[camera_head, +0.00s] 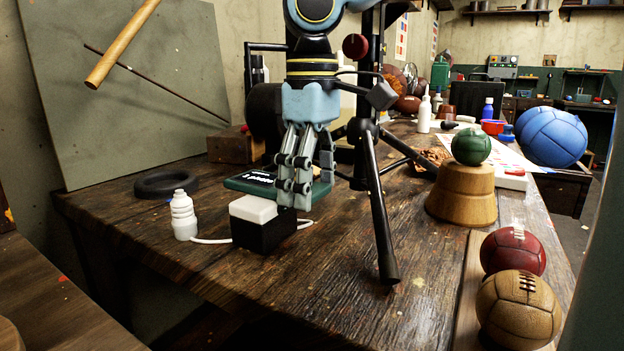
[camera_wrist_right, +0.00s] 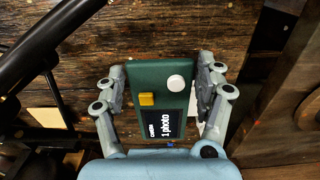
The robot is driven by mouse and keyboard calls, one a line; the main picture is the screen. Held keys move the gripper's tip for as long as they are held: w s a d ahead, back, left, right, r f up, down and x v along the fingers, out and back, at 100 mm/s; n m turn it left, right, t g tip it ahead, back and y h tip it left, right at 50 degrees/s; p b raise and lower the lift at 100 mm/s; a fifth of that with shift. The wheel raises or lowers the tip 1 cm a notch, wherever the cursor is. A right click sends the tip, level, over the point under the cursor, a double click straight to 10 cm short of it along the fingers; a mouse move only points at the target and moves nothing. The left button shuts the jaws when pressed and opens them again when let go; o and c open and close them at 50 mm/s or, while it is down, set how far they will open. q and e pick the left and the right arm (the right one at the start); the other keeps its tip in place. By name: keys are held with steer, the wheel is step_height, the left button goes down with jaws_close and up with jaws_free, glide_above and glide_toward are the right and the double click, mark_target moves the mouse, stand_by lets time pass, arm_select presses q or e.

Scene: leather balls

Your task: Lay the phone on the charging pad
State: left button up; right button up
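The phone (camera_head: 247,183) is a flat green slab with a black screen and white lettering. In the right wrist view the phone (camera_wrist_right: 176,105) also shows a yellow square and a white disc. My right gripper (camera_head: 305,195) has its fingers along both long edges of the phone, and they look closed on it. The charging pad (camera_head: 263,209) is a black block with a white top, just in front of the phone. In the right wrist view a white patch, probably the pad (camera_wrist_right: 192,108), shows partly hidden beside the phone. My left gripper is not in view.
A black tripod leg (camera_head: 380,220) stands just right of my right gripper. A white ribbed bottle (camera_head: 183,216) and a white cable (camera_head: 211,241) are left of the pad. A black ring (camera_head: 165,184) lies behind. A wooden stand (camera_head: 462,193) with a green ball is at right.

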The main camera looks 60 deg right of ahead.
steer(key=shift+o, duration=1.4)
step_height(320, 180, up, 12)
steer(key=p, duration=0.4)
steer(key=shift+r, duration=0.2)
